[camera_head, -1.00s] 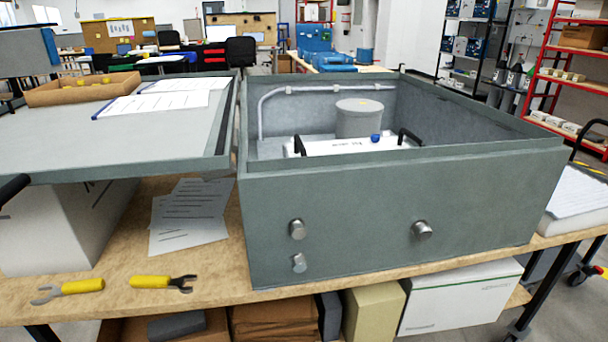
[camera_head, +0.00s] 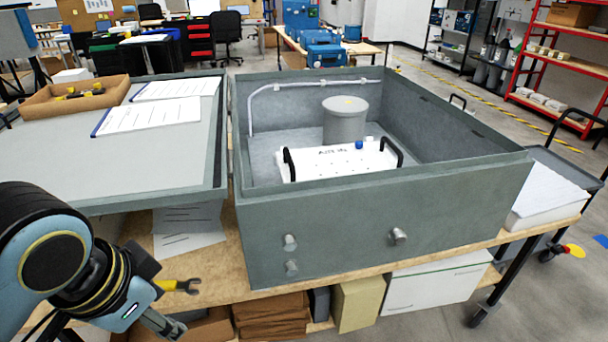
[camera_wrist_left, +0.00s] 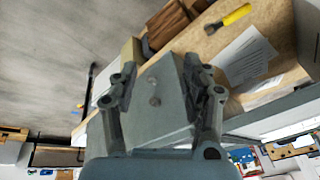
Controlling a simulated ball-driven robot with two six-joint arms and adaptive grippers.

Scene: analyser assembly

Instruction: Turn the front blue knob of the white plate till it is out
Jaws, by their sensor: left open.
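The white plate (camera_head: 322,165) with black handles lies inside the open grey box. One blue knob (camera_head: 359,145) stands near its rear right part, in front of the grey cylinder. I cannot make out another blue knob; the box's front wall hides the plate's lower front. My left gripper (camera_head: 172,326) is low at the left, in front of the bench and well away from the plate. In the left wrist view the gripper (camera_wrist_left: 160,78) is open and empty, with the box's outer wall beyond its fingers. My right gripper is not in view.
The grey box (camera_head: 370,225) has high walls and silver knobs on its front. A grey lid-like tray (camera_head: 60,150) with papers and a cardboard box (camera_head: 75,98) is at left. A yellow-handled tool (camera_head: 178,286) lies on the wooden bench (camera_head: 225,265). A grey cylinder (camera_head: 345,122) stands behind the plate.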

